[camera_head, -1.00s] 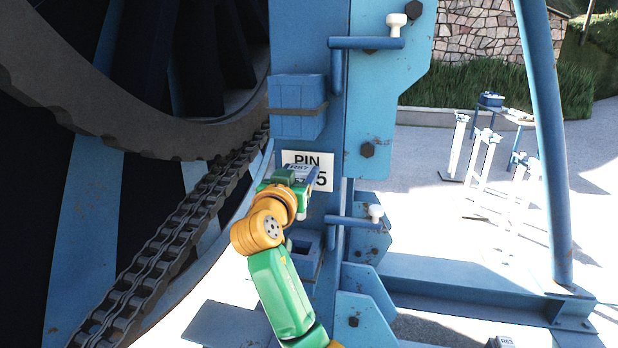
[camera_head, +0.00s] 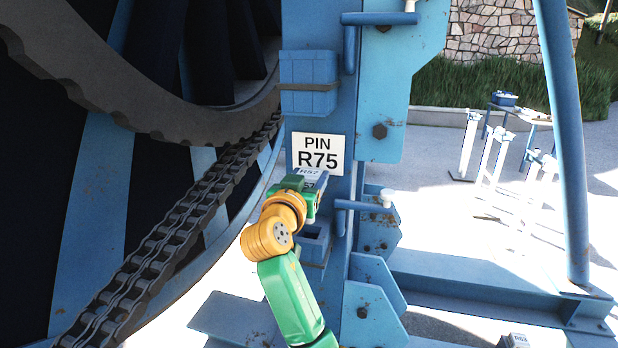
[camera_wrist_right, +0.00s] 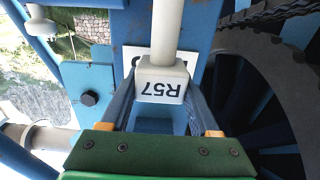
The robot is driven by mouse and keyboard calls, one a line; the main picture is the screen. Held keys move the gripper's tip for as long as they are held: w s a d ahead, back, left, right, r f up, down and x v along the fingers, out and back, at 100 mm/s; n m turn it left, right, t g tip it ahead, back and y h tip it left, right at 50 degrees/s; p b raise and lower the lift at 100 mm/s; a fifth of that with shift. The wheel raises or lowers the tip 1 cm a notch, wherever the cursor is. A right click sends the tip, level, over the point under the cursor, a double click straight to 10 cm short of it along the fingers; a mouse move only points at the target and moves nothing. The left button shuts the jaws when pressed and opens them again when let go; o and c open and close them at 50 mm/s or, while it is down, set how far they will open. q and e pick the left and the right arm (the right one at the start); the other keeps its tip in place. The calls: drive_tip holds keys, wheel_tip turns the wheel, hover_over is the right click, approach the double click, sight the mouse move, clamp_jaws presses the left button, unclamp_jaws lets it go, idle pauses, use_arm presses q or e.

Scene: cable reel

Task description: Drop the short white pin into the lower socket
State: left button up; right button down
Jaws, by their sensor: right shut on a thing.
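My right gripper (camera_head: 312,190) is shut on the head of the short white pin (camera_head: 309,171), which carries an R57 label. In the right wrist view the pin's labelled head (camera_wrist_right: 160,84) sits between both fingers, and its pale shaft runs to the top of the picture. The lower socket (camera_head: 316,240) is a blue box with a dark open top on the blue post. My right gripper is above it and apart from it, just under the PIN R75 sign (camera_head: 318,153). My left gripper is not in view.
A closed-looking blue box (camera_head: 308,82) is higher on the post. A blue handle bar with a white knob (camera_head: 387,197) juts out right of the lower socket. The big wheel and chain (camera_head: 170,245) fill the left. Open paving lies to the right.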

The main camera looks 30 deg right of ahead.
sight(308, 223)
drive_tip(key=shift+s, duration=0.1)
drive_tip(key=shift+f+b, duration=1.35)
drive_tip(key=shift+f, duration=0.15)
drive_tip(key=shift+f+b, duration=2.9)
drive_tip(key=shift+f, duration=0.35)
drive_tip(key=shift+f+b, duration=0.55)
